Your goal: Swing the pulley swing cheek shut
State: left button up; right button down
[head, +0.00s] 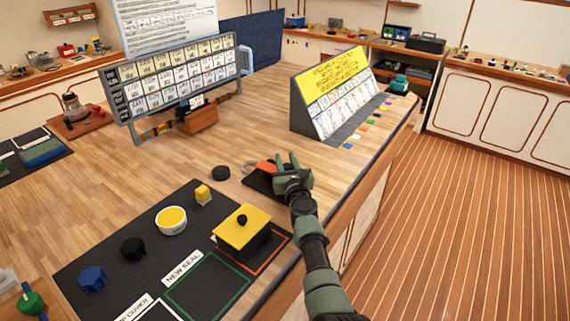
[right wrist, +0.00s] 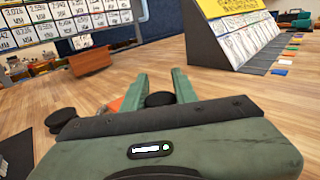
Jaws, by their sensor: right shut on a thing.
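My right gripper (head: 287,162) is at the near right edge of the wooden bench, over a dark flat plate (head: 258,182). An orange piece (head: 266,167), apparently part of the pulley, lies just left of the fingers; it also shows in the right wrist view (right wrist: 117,103). In that view the fingers stand on either side of a dark round knob (right wrist: 160,99) and are shut on it. Whether the knob sits on the swing cheek is hidden by the gripper body, as is how far open the cheek stands. My left gripper is not in view.
A black puck (head: 221,173) sits left of the plate. A dark mat (head: 110,248) holds a yellow-topped box (head: 243,227) and several small parts. A sloped yellow-and-white board (head: 335,90) stands beyond the gripper. Clear bench lies between the puck and the label rack (head: 175,80).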

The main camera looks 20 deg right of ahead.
jog(key=shift+r, duration=0.1)
dwell(0.3)
jog(key=c, duration=1.1)
grip_release()
